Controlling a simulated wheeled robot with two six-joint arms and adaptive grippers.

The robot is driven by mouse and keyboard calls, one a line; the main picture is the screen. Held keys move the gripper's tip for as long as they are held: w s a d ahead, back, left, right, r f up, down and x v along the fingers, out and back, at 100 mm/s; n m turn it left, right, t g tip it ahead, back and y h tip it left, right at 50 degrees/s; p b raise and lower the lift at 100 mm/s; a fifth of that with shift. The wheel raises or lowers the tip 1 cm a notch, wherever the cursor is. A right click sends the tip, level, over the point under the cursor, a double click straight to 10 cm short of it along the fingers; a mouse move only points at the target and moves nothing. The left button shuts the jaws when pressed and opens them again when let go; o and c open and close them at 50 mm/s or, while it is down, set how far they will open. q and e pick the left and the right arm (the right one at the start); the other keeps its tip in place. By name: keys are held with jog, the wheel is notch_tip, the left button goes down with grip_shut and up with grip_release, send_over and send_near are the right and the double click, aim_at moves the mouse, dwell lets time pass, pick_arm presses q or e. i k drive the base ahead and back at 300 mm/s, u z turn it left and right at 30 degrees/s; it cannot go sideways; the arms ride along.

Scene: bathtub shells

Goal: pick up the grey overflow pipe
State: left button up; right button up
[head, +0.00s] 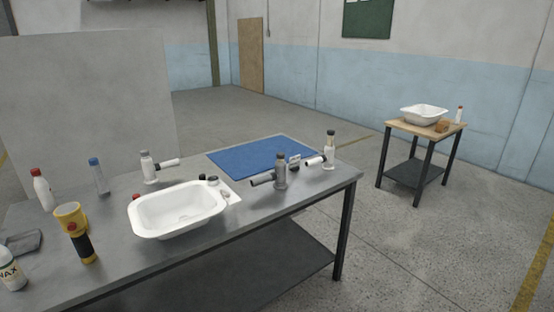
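The grey overflow pipe (280,172) stands upright on the metal workbench (313,187) near its right end, in front of the blue mat. A dark-ended side branch (262,180) sticks out from it to the left. Two similar white pipes stand on the same bench. One white pipe (148,169) is behind the white basin, and the other (329,152) is to the right of the grey one. Neither of my grippers is in view.
A white basin (178,207) sits left of the grey pipe. A blue mat (262,157) lies behind it. A yellow-and-black polisher (74,228) and several bottles stand at the left. A far side table (397,125) holds another basin (424,114). Open floor lies between.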

aim_at(279, 175)
jog(key=z, duration=0.25)
jog(key=k, duration=0.45)
jog(key=z, duration=1.15)
jog(key=i, duration=1.5)
jog(key=u, duration=0.45)
jog(key=i, duration=0.95)
jog(key=u, duration=1.45)
jog(key=i, duration=0.75)
jog(key=u, duration=0.7)
